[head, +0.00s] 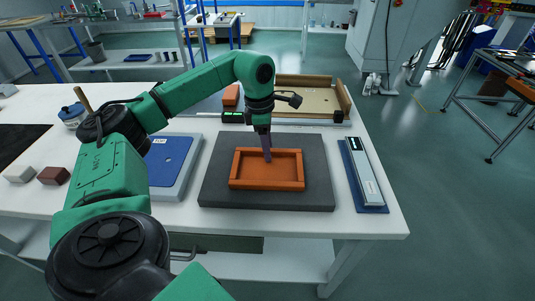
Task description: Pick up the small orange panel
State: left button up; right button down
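The small orange panel (290,184) lies flat on a dark grey mat (220,190) in the middle of the white table. It has a raised rim around a recessed middle. My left gripper (267,158) comes down from above, its narrow fingers pointing at the panel's recessed middle near the far rim. The fingers are seen nearly edge-on, so I cannot tell whether they are open or shut, or whether they touch the panel. My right gripper is not in view.
A blue-topped scale-like device (170,160) stands left of the mat. A silver bar on a blue base (365,178) lies to the right. A tan tray (310,100) and an orange block (231,96) are behind. Two small blocks (54,176) sit at far left.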

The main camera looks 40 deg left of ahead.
pick_arm(q)
grip_shut()
jog(key=shift+r, duration=0.15)
